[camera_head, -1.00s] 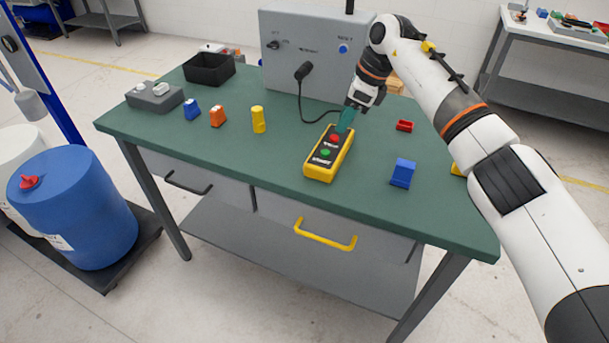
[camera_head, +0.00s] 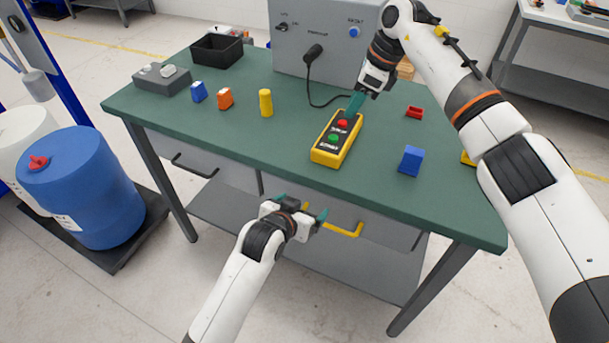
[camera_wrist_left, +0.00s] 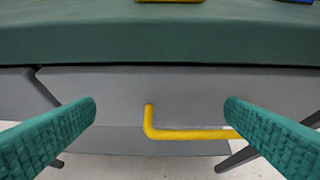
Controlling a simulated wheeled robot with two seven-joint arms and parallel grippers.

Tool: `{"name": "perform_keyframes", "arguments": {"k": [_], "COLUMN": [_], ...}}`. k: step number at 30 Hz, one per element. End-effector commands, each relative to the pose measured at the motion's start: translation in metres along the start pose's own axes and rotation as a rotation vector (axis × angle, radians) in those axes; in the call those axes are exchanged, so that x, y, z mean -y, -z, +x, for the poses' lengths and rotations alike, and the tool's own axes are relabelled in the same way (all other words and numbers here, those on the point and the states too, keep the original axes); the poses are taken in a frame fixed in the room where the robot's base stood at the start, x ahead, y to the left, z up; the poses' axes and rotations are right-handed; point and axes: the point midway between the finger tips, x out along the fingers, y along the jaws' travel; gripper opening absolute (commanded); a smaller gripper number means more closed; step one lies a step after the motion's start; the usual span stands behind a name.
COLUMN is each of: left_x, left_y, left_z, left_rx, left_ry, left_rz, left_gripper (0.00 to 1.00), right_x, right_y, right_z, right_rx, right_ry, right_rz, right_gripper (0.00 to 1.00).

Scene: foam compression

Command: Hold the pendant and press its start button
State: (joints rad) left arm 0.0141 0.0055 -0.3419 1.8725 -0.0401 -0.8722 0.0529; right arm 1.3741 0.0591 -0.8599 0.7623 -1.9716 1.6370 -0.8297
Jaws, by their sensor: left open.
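The yellow pendant (camera_head: 331,154) lies on the green table with a red button (camera_head: 342,123) and a green button (camera_head: 333,138) on its dark face. My right gripper (camera_head: 354,106) is at the far end of the pendant, its teal fingers pointing down there; whether they are closed on it cannot be told. My left gripper (camera_head: 294,213) is in front of the table's front edge, below the tabletop, open and empty. In the left wrist view its two teal fingers (camera_wrist_left: 160,135) are wide apart, and the pendant's lower edge (camera_wrist_left: 170,1) just shows at the top.
A yellow drawer handle (camera_head: 345,231) is close to my left gripper. A grey control box (camera_head: 330,45) stands behind the pendant, with a cable. Blue (camera_head: 410,160), red (camera_head: 415,112), orange (camera_head: 225,98) and yellow (camera_head: 265,102) small objects stand on the table (camera_head: 240,135).

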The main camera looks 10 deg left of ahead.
Motion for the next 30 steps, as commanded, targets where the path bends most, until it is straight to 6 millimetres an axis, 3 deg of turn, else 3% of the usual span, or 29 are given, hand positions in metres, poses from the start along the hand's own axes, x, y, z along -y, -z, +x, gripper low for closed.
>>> {"name": "perform_keyframes", "arguments": {"k": [1,3,6,12,17,30], "left_x": [0.002,0.004,0.007,0.009,0.009,0.01], "left_y": [-0.025,-0.049,-0.074,-0.094,-0.098,-0.11], "left_z": [-0.012,-0.026,-0.043,-0.055,-0.038,0.04], "left_rx": [0.042,0.084,0.129,0.165,0.166,0.165], "left_ry": [0.003,0.006,0.01,0.013,0.013,0.013], "left_rz": [0.001,0.002,0.003,0.003,0.003,0.002], "left_gripper": [0.94,0.94,0.94,0.94,0.94,0.94], "right_x": [0.0,0.0,0.0,0.0,0.0,0.0], "right_y": [0.0,0.0,0.0,0.0,0.0,0.0], "right_z": [0.0,0.0,0.0,0.0,0.0,0.0], "right_rx": [0.0,0.0,0.0,0.0,0.0,0.0], "right_ry": [0.0,0.0,0.0,0.0,0.0,0.0], "right_rz": [0.0,0.0,0.0,0.0,0.0,0.0], "right_gripper": [0.36,0.36,0.36,0.36,0.36,0.36]}}
